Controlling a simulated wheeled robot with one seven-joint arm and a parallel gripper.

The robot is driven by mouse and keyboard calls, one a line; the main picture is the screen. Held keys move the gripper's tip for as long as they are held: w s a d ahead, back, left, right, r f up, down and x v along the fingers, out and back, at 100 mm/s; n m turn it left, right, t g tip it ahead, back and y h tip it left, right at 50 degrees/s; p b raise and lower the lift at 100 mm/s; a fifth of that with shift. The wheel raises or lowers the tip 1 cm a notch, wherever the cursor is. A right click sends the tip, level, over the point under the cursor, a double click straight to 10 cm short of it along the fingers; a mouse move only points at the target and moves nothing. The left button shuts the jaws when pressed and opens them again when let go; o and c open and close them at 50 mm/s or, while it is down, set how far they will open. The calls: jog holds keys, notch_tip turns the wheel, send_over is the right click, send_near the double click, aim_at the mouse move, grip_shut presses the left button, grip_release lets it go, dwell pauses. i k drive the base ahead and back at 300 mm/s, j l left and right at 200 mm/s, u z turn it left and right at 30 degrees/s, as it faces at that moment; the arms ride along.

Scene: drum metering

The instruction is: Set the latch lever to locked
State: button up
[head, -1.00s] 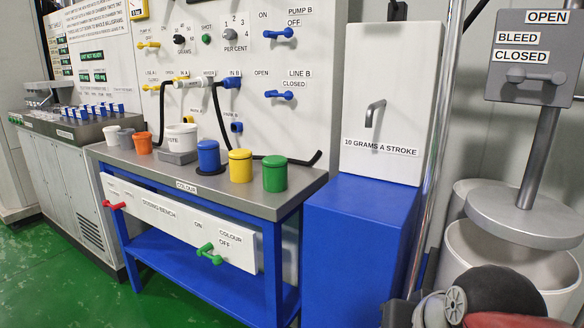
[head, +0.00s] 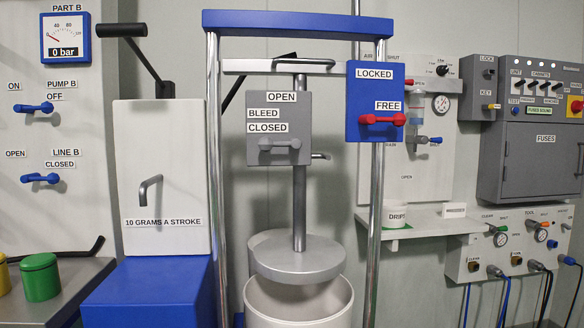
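The latch lever (head: 382,119) is a red handle on a blue plate (head: 368,90) fixed to the right post of the blue-topped press frame. The plate reads LOCKED at its upper part and FREE lower down. The red lever lies roughly level, just below the FREE label. My gripper is not in view.
A grey plate with a grey lever (head: 280,146), labelled OPEN, BLEED and CLOSED, hangs left of the latch. A round grey follower plate (head: 296,256) is over a white drum (head: 298,302).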

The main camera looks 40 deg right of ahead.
aim_at(399, 119)
jog(key=z, duration=1.65)
